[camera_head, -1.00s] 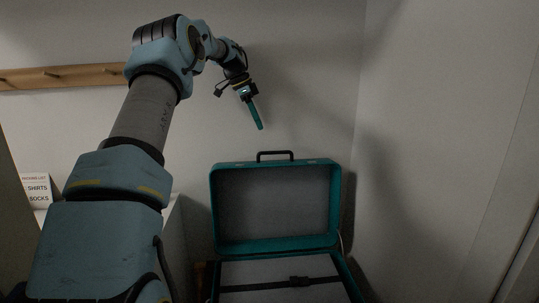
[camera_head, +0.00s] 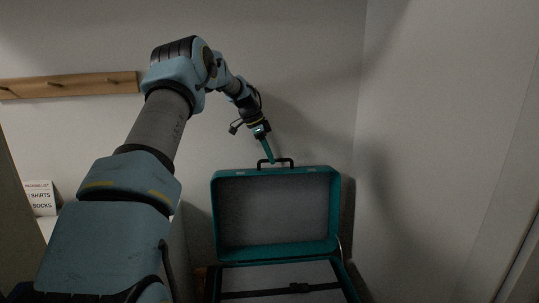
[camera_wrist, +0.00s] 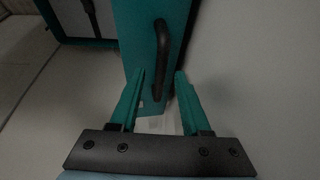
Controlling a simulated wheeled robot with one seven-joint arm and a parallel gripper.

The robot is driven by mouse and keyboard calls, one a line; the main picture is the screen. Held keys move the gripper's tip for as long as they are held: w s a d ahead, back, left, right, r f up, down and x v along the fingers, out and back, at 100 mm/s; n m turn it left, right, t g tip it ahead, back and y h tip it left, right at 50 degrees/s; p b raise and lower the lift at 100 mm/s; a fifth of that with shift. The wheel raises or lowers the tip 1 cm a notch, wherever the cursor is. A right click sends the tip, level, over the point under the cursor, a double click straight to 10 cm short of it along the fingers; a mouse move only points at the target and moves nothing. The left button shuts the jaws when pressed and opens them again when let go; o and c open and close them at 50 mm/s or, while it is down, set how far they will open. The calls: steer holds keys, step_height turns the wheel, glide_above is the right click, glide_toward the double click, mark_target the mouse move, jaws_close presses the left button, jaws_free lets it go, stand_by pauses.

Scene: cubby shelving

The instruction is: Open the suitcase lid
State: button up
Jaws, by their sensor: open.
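The teal suitcase has its lid (camera_head: 275,257) standing up, with the grey lining facing me. The lid's outer edge also shows in the wrist view (camera_wrist: 130,38). A black handle (camera_head: 289,162) is on the lid's top edge; in the wrist view the handle (camera_wrist: 162,50) lies just ahead of and partly between my fingers. My gripper (camera_head: 271,161) is at the left end of the handle. In the wrist view my gripper (camera_wrist: 158,75) is open, with its teal fingers apart. Whether a finger touches the handle I cannot tell.
The suitcase base (camera_head: 280,273) with a black strap (camera_head: 298,288) lies below the lid. A wooden peg rail (camera_head: 70,86) is on the back wall. A packing-list sign (camera_head: 41,198) stands at left. A bare wall is close on the right.

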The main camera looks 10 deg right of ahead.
jaws_close()
stand_by(1.3)
